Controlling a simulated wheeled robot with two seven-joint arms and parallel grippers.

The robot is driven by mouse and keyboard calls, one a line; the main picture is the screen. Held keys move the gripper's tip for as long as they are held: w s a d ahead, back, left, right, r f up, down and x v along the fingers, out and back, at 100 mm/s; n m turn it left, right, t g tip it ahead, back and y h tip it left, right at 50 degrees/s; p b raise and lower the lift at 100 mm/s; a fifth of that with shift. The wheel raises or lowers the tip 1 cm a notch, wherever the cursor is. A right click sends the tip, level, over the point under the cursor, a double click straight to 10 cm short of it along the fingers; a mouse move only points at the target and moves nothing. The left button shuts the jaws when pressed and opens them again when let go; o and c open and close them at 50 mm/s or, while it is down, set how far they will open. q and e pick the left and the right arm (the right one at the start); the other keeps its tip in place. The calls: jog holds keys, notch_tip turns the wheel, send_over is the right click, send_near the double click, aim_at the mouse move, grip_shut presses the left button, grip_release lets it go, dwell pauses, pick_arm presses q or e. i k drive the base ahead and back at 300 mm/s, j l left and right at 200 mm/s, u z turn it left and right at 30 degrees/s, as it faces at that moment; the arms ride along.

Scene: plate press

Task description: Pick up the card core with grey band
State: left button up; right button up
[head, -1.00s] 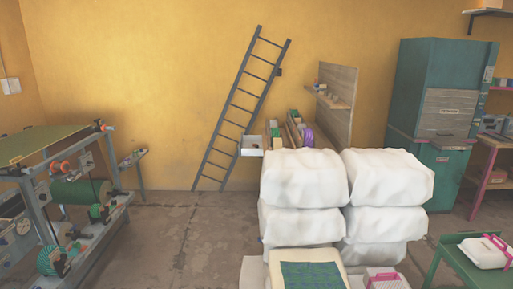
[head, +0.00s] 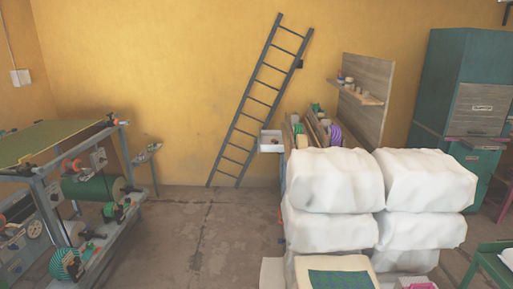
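I cannot make out a card core with a grey band in the head view. Several rolls or cores, some with green and one purple (head: 334,134), stand on a rack behind the white bales, too small to tell their bands. A machine at the left (head: 75,190) carries a large green roll (head: 92,188) and small green striped rolls (head: 64,263). Neither of my grippers is in view.
White wrapped bales (head: 335,181) are stacked at centre right and block the floor there. A ladder (head: 258,100) leans on the yellow wall. A green cabinet (head: 455,90) stands at the right. Bare floor (head: 190,240) lies between the machine and bales.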

aim_at(348, 80)
jog(key=i+j+u, duration=0.15)
jog(key=i, duration=0.25)
jog(key=i+j+u, duration=0.15)
jog(key=i+j, duration=0.2)
jog(key=i+j+u, duration=0.15)
jog(key=i, duration=0.4)
jog(key=i+j+u, duration=0.1)
jog(key=i, duration=0.35)
jog(key=i+z, duration=0.3)
jog(key=i, duration=0.25)
jog(key=i+z, duration=0.3)
jog(key=i, duration=0.25)
jog(key=i+j+z, duration=0.15)
jog(key=i+z, duration=0.15)
jog(key=i, duration=0.25)
jog(key=i+z, duration=0.7)
jog(key=z, duration=0.2)
jog(key=i+j+z, duration=0.2)
jog(key=z, duration=0.2)
jog(key=j+z, duration=0.1)
jog(key=z, duration=0.3)
jog(key=i+j+z, duration=0.15)
jog(key=z, duration=0.25)
jog(key=j+z, duration=0.1)
jog(key=z, duration=0.3)
